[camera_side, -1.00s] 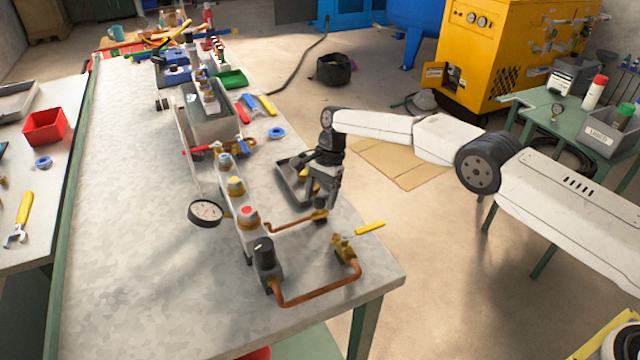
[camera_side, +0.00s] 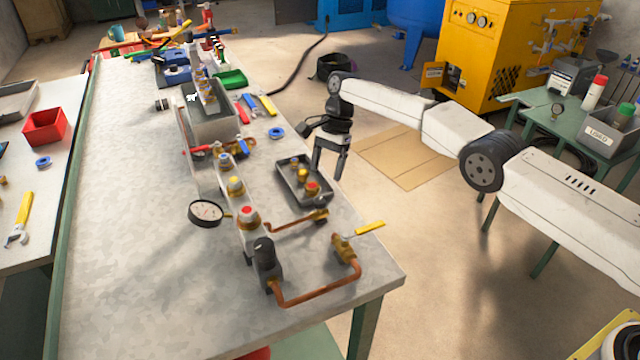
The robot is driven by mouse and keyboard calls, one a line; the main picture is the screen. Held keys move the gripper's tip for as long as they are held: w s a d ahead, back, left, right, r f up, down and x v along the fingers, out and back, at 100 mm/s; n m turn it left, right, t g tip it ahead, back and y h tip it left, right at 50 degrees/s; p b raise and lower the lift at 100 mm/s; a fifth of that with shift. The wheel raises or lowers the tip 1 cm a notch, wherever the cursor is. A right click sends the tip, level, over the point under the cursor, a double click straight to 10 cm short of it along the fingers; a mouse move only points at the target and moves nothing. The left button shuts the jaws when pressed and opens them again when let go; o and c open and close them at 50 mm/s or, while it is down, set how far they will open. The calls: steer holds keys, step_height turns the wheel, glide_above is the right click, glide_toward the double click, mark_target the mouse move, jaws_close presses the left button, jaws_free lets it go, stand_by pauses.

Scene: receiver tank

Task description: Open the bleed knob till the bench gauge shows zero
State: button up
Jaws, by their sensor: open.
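The bench gauge (camera_side: 206,212) is a round white dial with a dark rim at the left of the pipe assembly; its reading is too small to tell. A black-topped knob (camera_side: 263,246) stands at the near end of the row. A brass fitting (camera_side: 320,215) sits at the end of a copper pipe. I cannot tell which part is the bleed knob. My gripper (camera_side: 330,176) points down, open and empty, above the bench's right edge beside a grey tray. It is apart from the knob and the fitting.
The grey tray (camera_side: 289,183) holds several small parts with yellow and red tops. A brass valve with a yellow lever (camera_side: 370,228) and a bent copper pipe (camera_side: 318,294) lie near the front corner. The bench's left side (camera_side: 130,230) is clear.

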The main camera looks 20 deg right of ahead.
mark_target(324, 201)
steer(key=shift+d+r, duration=0.1)
steer(key=shift+r, duration=0.2)
steer(key=shift+w, duration=0.1)
stand_by(0.3)
steer(key=s+n+t+h, duration=0.1)
steer(key=n+t, duration=0.1)
steer(key=n, duration=0.1)
steer(key=s+a+n+t+h, duration=0.1)
steer(key=n, duration=0.2)
steer(key=a+n+t+h, duration=0.1)
steer(key=n+t+h, duration=0.1)
steer(key=n, duration=0.1)
steer(key=shift+s+f+n+t, duration=0.25)
steer(key=shift+s+n+t, duration=0.05)
steer(key=shift+s+n, duration=0.1)
steer(key=s+n, duration=0.1)
steer(key=s+n+t, duration=0.1)
steer(key=s+a+n, duration=0.1)
steer(key=n, duration=0.1)
steer(key=shift+r+t, duration=0.25)
steer(key=shift+t, duration=0.05)
steer(key=shift+f, duration=0.1)
